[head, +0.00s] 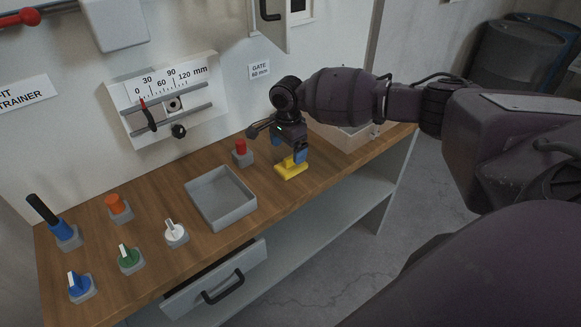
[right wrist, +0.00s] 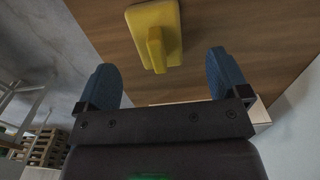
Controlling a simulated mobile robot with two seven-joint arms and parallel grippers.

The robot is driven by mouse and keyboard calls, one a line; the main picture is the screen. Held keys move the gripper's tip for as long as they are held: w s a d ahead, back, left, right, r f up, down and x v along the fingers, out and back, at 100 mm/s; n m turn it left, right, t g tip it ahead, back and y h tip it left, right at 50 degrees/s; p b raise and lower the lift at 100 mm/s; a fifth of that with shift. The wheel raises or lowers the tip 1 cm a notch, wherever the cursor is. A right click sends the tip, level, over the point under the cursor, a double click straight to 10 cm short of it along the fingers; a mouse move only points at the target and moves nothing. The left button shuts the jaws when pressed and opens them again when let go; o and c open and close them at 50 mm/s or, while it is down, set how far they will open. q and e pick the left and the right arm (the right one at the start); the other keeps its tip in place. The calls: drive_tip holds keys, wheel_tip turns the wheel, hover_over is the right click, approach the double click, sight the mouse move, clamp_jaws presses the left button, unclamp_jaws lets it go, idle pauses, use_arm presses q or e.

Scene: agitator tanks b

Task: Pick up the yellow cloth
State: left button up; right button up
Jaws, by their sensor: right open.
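The yellow cloth (head: 291,170) lies on the wooden bench top near its front edge, right of the grey tray. It looks like a flat yellow piece with a raised ridge. In the right wrist view the cloth (right wrist: 155,35) is ahead of the fingers, with its ridge pointing between them. My right gripper (head: 295,150) is just above the cloth, pointing down. Its blue fingers (right wrist: 168,78) are spread wide with nothing between them. The gripper partly covers the cloth in the head view. My left gripper is not in view.
A grey tray (head: 221,197) is left of the cloth, and a red button (head: 240,150) stands behind it. A light box (head: 346,137) is close to the right. Several knobs fill the bench's left part. A drawer (head: 216,281) is below the front edge.

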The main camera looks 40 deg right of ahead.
sight(289, 157)
drive_tip(key=shift+s+d+f+b, duration=0.1)
drive_tip(key=shift+f+b, duration=0.15)
drive_tip(key=shift+f, duration=1.3)
drive_tip(key=shift+s+f+b, duration=0.1)
drive_tip(key=shift+f+b, duration=0.15)
drive_tip(key=shift+f, duration=1.25)
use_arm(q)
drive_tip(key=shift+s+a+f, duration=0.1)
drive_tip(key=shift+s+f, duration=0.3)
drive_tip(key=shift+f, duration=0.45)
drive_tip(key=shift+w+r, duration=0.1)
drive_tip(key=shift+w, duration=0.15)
use_arm(e)
drive_tip(key=c, duration=1)
drive_tip(key=shift+r, duration=0.65)
wheel_tip(289, 157, up, 3)
drive_tip(key=shift+f+p, duration=0.1)
drive_tip(key=shift+p, duration=0.4)
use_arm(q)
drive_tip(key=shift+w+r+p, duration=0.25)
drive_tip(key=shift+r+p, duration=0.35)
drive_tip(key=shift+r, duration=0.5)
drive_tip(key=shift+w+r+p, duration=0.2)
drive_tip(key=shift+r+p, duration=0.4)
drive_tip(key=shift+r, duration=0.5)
use_arm(e)
drive_tip(key=s+d, duration=0.1)
drive_tip(key=s, duration=1.7)
drive_tip(key=shift+d+f, duration=0.25)
drive_tip(key=shift+f, duration=0.05)
